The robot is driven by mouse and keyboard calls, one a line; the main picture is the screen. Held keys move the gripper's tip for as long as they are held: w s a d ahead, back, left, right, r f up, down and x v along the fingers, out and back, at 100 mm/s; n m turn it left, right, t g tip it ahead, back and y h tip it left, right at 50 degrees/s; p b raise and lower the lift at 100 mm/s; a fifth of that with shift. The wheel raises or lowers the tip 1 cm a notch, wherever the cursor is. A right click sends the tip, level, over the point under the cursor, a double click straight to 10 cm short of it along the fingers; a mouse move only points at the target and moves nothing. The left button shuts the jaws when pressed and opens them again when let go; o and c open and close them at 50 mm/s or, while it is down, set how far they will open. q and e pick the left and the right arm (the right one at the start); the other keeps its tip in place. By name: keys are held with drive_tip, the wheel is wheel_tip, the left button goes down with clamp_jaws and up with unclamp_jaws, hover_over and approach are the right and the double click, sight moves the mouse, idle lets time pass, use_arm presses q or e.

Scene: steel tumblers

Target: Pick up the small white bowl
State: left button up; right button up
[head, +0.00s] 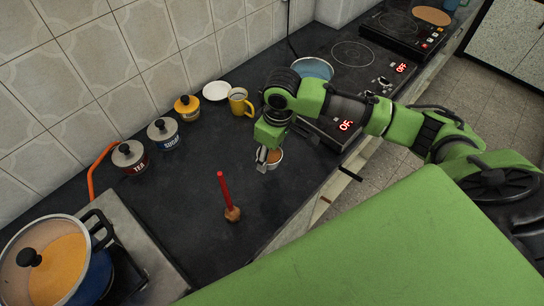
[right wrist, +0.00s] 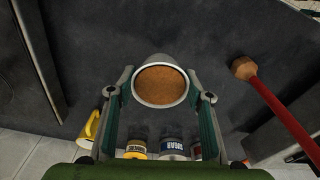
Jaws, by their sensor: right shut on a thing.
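My left gripper is not in view.
A yellow mug (head: 239,103) and a white saucer (head: 216,91) stand behind. Lidded jars (head: 163,134) line the wall. A blue pot (head: 62,262) is at left; a blue pan (head: 313,69) is behind my right arm.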

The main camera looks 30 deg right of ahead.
drive_tip(key=s+a+r+b, duration=0.1)
drive_tip(key=s+a+r, duration=0.5)
drive_tip(key=s+a, duration=0.1)
drive_tip(key=shift+s+a+r, duration=0.2)
drive_tip(key=shift+s+r, duration=0.2)
drive_tip(key=shift+s, duration=0.4)
